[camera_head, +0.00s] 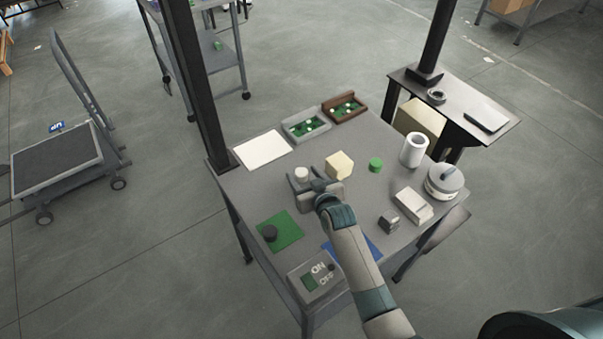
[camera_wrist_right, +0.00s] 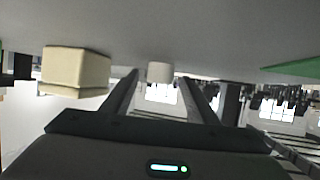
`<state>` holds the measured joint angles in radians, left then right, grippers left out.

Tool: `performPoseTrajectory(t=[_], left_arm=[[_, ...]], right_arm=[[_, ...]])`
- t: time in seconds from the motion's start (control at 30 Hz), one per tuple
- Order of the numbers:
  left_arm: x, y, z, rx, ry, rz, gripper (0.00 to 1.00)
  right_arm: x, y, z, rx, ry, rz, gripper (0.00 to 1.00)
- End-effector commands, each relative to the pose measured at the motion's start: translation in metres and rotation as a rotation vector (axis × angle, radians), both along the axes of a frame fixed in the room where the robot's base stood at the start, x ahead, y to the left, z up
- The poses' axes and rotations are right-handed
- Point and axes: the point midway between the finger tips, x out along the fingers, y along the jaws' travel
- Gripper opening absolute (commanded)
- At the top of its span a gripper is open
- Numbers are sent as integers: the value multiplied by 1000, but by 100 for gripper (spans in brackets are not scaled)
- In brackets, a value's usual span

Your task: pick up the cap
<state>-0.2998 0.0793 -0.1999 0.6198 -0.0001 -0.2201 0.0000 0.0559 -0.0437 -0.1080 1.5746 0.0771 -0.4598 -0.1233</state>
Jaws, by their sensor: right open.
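A small white round piece (camera_head: 301,174), which looks like the cap, stands on the grey table near its left-middle part. My right gripper (camera_head: 306,184) is open and low over the table, with its fingers pointing at the white piece. In the right wrist view the white piece (camera_wrist_right: 159,72) shows between the tips of the two open fingers (camera_wrist_right: 160,85), beyond or just at them; I cannot tell whether they touch it. My left gripper is not in view.
A cream block (camera_head: 339,165) stands right beside the gripper, with a green cylinder (camera_head: 375,165) farther right. A dark round piece lies on a green mat (camera_head: 288,230). A switch box (camera_head: 317,278) is at the front. A white cup (camera_head: 414,150) and round device (camera_head: 444,181) stand right.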

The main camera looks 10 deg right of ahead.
Motion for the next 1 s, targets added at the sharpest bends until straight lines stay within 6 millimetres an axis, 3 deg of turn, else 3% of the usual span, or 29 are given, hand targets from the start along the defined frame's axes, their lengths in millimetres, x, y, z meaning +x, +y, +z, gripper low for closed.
performPoseTrajectory(t=[0.17, 0.33, 0.77, 1.0], left_arm=[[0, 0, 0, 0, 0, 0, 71], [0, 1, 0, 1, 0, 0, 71], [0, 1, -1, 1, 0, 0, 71], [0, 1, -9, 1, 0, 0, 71]], right_arm=[[0, 0, 0, 0, 0, 0, 51], [0, 0, 0, 0, 0, 0, 11], [0, 0, 4, -1, -1, 0, 10], [0, 0, 24, 0, -4, 0, 10]])
